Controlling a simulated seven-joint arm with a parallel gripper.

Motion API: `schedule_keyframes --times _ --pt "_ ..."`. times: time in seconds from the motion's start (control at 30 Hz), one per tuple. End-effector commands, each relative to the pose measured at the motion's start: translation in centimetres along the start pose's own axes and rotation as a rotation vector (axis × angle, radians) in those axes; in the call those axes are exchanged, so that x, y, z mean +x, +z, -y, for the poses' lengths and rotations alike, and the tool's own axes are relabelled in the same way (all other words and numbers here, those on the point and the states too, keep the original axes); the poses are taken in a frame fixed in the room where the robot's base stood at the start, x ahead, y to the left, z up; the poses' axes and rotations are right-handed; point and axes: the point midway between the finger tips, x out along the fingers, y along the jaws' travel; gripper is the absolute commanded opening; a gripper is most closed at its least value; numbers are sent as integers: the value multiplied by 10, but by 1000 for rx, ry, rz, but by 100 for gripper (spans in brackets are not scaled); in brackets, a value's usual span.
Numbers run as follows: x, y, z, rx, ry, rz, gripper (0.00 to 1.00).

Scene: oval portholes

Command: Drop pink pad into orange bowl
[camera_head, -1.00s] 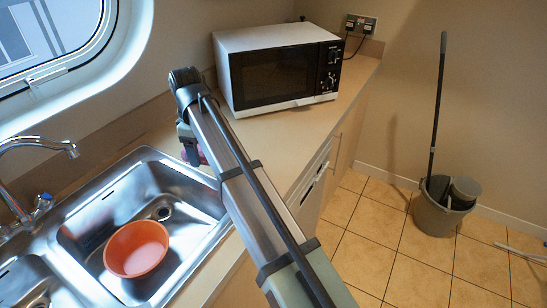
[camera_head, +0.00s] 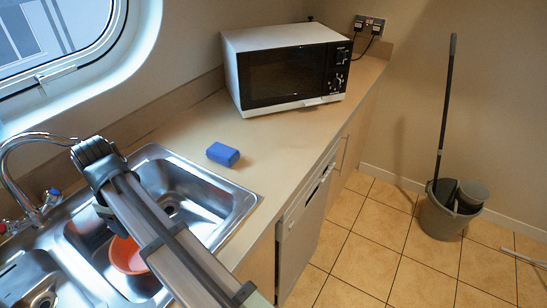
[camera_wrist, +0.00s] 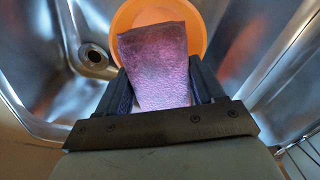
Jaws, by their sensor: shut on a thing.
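The pink pad (camera_wrist: 158,62) is held between the fingers of my gripper (camera_wrist: 162,85) in the wrist view. My gripper is shut on it. In the head view my arm hides the pad and the fingertips. The orange bowl (camera_head: 124,257) sits in the sink basin, partly covered by my arm in the head view. In the wrist view the bowl (camera_wrist: 198,32) lies beyond and beneath the pad, with its rim showing around the pad's far end. The pad appears above the bowl, but I cannot tell the height.
The steel sink (camera_head: 222,207) surrounds the bowl, with a curved tap (camera_head: 25,139) at its left. A blue sponge (camera_head: 223,154) lies on the counter (camera_head: 278,137) right of the sink. A microwave (camera_head: 283,68) stands farther back. A mop bucket (camera_head: 447,217) stands on the floor.

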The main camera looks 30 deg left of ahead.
Motion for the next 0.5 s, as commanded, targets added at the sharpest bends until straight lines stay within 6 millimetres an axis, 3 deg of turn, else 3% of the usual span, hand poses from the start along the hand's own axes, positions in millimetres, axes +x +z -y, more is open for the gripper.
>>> schedule_keyframes --times 0.3,0.5 --pt "1 -1 -1 293 0 0 43" --pt "2 -1 -1 384 0 0 43"
